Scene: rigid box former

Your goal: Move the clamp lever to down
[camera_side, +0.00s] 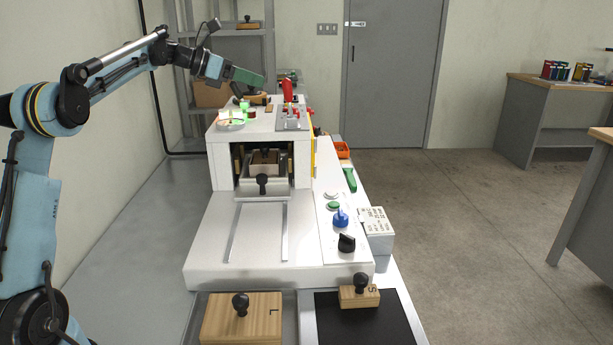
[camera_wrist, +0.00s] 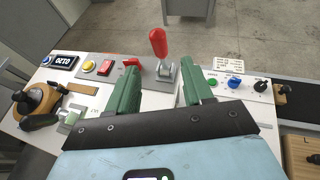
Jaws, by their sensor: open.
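The clamp lever (camera_wrist: 158,43) has a red grip and a metal base on the grey panel on top of the white machine. Its grip stands roughly upright in the wrist view. In the side view the red grip (camera_side: 288,89) shows just right of my gripper. My gripper (camera_wrist: 163,85) has two green fingers spread apart, with nothing between them. The lever appears beyond the gap between the fingertips, apart from them. In the side view my gripper (camera_side: 262,81) is above the machine top, and its fingers overlap each other there.
The grey panel also carries a yellow button (camera_wrist: 89,66), a red button (camera_wrist: 105,67) and a red switch (camera_wrist: 131,63). A wooden piece with a black knob (camera_wrist: 38,100) lies left. Blue (camera_side: 341,218) and black (camera_side: 347,243) knobs sit on the front right. Air above the machine's front is clear.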

